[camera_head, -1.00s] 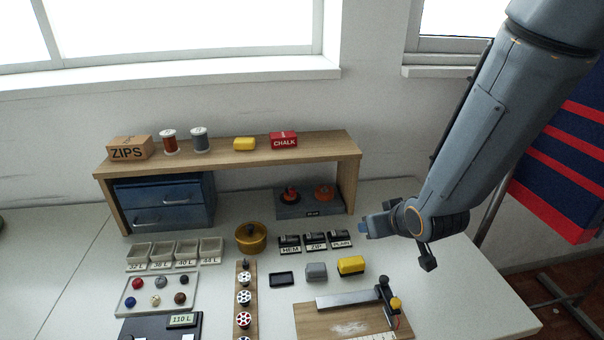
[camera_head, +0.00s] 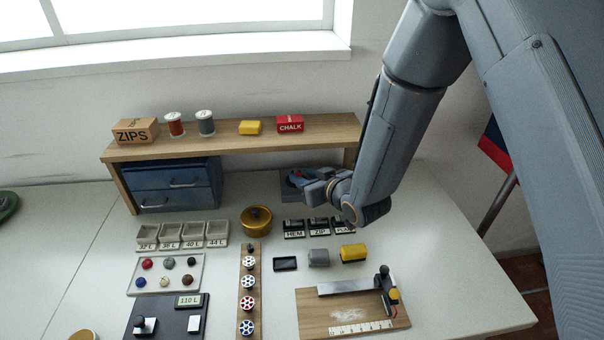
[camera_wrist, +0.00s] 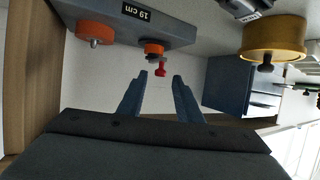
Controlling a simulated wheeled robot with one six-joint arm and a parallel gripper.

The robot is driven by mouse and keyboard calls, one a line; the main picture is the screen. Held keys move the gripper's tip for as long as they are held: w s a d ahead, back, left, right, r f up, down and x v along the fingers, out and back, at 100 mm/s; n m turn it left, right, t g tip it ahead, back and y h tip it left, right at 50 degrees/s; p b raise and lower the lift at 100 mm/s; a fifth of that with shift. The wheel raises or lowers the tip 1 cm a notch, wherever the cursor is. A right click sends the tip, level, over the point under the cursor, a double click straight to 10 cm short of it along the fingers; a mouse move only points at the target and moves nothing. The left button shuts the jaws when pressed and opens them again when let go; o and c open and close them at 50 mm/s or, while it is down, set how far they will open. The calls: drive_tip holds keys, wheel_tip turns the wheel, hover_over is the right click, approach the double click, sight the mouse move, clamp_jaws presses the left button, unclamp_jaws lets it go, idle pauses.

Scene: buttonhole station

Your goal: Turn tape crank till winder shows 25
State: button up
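The tape winder is a grey-blue block under the shelf, partly hidden by my gripper in the head view. In the wrist view, upside down, its body (camera_wrist: 172,32) carries two orange discs and a label (camera_wrist: 136,11) that appears to read 19 cm. One disc (camera_wrist: 96,32) is at the left. The crank disc (camera_wrist: 153,47) has a red knob (camera_wrist: 160,69) standing out from it. My gripper (camera_wrist: 160,75) is open, fingers pointing at the winder, with the red knob between the fingertips in the picture. I cannot tell whether they touch. My gripper (camera_head: 306,180) also shows in the head view.
The wooden shelf (camera_head: 230,139) spans above the winder, its right leg near my arm. A blue drawer cabinet (camera_head: 166,187) stands left. A brass round tin (camera_head: 256,221) and the HEM, ZIP and PLAIN blocks (camera_head: 319,227) sit in front.

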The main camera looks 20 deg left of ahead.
drive_tip(key=shift+w+a+f, duration=0.3)
drive_tip(key=shift+w+a, duration=0.1)
drive_tip(key=shift+a, duration=0.15)
clamp_jaws()
drive_tip(key=a+m+t+h, duration=0.1)
drive_tip(key=m+h, duration=0.1)
drive_tip(key=s+a+m+t+h+p, duration=0.1)
drive_tip(key=m+t+h, duration=0.1)
drive_tip(key=a+m+t+h, duration=0.1)
drive_tip(key=a+m+h, duration=0.1)
drive_tip(key=shift+s+r+p, duration=0.1)
drive_tip(key=shift+s+p, duration=0.25)
drive_tip(key=a+m+h, duration=0.1)
drive_tip(key=a+m+t+h+p, duration=0.1)
drive_tip(key=m+h, duration=0.1)
drive_tip(key=shift+m+h+p, duration=0.3)
drive_tip(key=shift+w+a+m+h, duration=0.25)
drive_tip(key=shift+a+m+h, duration=0.15)
drive_tip(key=shift+m+h, duration=0.6)
drive_tip(key=shift+w+a+m+h, duration=0.2)
drive_tip(key=shift+a+m+h, duration=0.2)
drive_tip(key=shift+m+h, duration=0.55)
